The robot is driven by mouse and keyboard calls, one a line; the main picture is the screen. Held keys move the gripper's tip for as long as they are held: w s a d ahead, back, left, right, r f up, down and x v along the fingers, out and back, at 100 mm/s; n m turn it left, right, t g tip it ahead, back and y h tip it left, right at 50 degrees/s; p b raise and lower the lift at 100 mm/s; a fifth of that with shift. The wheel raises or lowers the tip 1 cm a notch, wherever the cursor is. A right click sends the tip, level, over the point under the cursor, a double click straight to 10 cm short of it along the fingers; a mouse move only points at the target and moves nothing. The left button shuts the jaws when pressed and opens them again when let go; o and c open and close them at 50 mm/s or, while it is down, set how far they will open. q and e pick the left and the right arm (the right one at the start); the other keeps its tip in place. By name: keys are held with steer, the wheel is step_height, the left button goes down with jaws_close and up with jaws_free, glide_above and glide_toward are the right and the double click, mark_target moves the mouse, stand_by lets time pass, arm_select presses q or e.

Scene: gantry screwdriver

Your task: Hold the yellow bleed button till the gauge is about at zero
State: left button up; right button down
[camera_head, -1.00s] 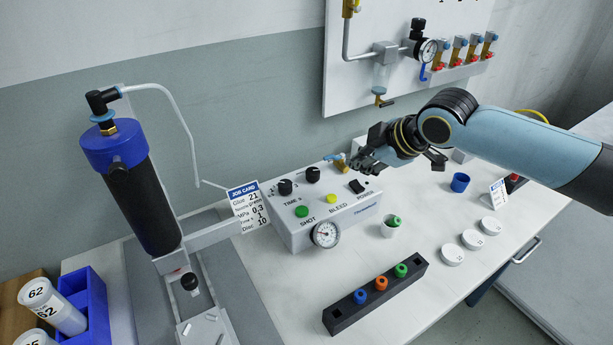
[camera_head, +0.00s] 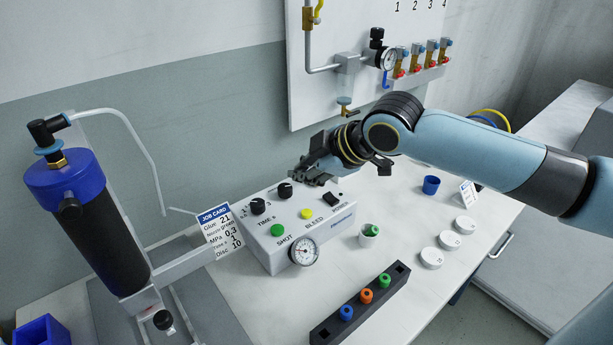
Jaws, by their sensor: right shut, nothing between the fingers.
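The yellow bleed button (camera_head: 306,214) sits on the sloped top of the white control box (camera_head: 268,252), right of the green shot button (camera_head: 277,230). The round gauge (camera_head: 304,251) is on the box's front; its needle is too small to read. My right gripper (camera_head: 304,176) is shut and empty, above the back of the box, behind and above the yellow button and apart from it. My left gripper is not in view.
Two black knobs (camera_head: 258,206) and a black power switch (camera_head: 333,197) are on the box. A job card (camera_head: 219,229) stands left of it.

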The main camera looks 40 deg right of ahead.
steer(key=b, duration=0.5)
glide_above(305, 214)
step_height(305, 214, down, 5)
steer(key=shift+f, duration=0.2)
steer(key=shift+w+f, duration=0.1)
steer(key=shift+f, duration=0.65)
steer(key=shift+f, duration=0.1)
steer(key=shift+f+b, duration=0.3)
steer(key=shift+f, duration=0.05)
steer(key=shift+f, duration=0.45)
stand_by(1.8)
steer(key=shift+r, duration=0.1)
stand_by(0.4)
steer(key=shift+r+p, duration=0.75)
steer(key=shift+r, duration=0.05)
